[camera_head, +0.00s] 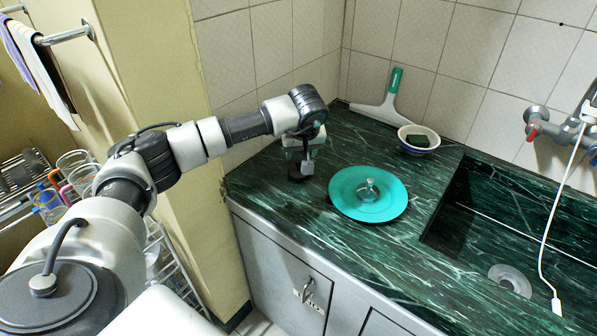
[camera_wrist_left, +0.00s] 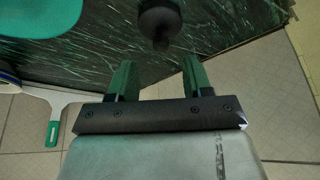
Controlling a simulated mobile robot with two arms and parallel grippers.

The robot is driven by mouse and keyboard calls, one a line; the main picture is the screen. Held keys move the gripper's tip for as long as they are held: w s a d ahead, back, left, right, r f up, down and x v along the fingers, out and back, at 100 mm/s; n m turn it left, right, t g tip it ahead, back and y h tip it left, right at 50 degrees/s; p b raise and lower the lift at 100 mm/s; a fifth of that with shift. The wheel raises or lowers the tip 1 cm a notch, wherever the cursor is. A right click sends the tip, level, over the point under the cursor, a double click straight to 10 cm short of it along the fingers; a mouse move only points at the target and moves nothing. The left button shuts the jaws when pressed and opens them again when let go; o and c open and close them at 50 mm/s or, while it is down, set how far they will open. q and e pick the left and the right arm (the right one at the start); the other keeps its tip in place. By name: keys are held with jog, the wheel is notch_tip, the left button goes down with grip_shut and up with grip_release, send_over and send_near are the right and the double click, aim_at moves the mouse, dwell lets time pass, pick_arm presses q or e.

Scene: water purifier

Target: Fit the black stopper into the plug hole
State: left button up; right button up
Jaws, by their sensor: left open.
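The black stopper (camera_head: 300,173) stands on the green marble counter near its left end; in the left wrist view it shows as a dark round knob (camera_wrist_left: 160,22) at the top middle. My left gripper (camera_head: 305,157) is over and beside the stopper, pointing down. In the left wrist view its two fingers (camera_wrist_left: 160,72) are apart with nothing between them, and the stopper is just beyond their tips. The plug hole (camera_head: 510,280) is a pale metal ring in the sink floor at the lower right. My right gripper is not in view.
A turquoise pot lid (camera_head: 350,205) lies on the counter (camera_head: 290,225) right of the stopper. A bowl (camera_head: 404,147) and a squeegee (camera_head: 382,110) are at the back. A white hose (camera_head: 547,228) hangs from the tap (camera_head: 548,128) into the sink (camera_head: 480,195).

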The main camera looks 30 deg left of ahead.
aim_at(299, 161)
pick_arm(q)
jog(key=x, duration=0.5)
jog(key=shift+s+a+f+p, duration=0.1)
jog(key=shift+f+p, duration=0.25)
jog(key=shift+f, duration=0.1)
jog(key=shift+c, duration=0.2)
grip_shut()
